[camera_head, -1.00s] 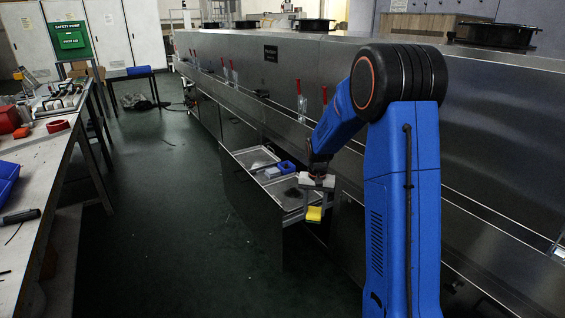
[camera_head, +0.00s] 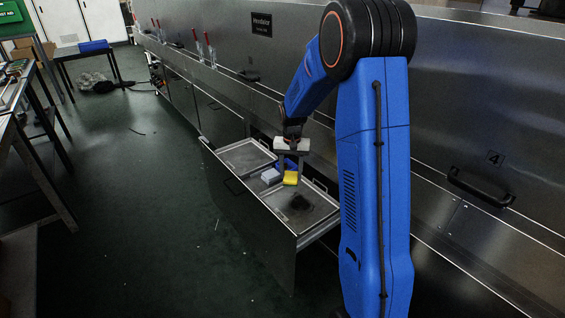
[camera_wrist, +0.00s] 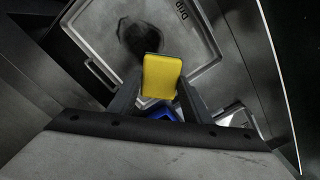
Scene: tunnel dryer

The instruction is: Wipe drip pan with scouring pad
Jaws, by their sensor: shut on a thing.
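My gripper (camera_head: 291,168) is shut on a yellow scouring pad (camera_head: 291,178), which hangs below the fingers. In the wrist view the pad (camera_wrist: 162,77) sits between the two dark fingers. The drip pan (camera_head: 325,209) is a shallow grey metal tray in the near part of a pulled-out drawer. A dark smudge (camera_head: 300,202) lies on its floor. The pad appears above the pan's far end, beside the smudge in the picture; I cannot see it touching. In the wrist view the pan (camera_wrist: 199,40) bears partly visible lettering, and the smudge (camera_wrist: 137,36) shows beyond the pad.
A second metal tray (camera_head: 247,157) lies in the drawer's far part. A pale blue-grey block (camera_head: 270,176) and a blue object (camera_head: 288,162) sit between the trays. The drawer (camera_head: 262,226) projects from the steel dryer (camera_head: 450,110). Open green floor (camera_head: 150,220) lies left.

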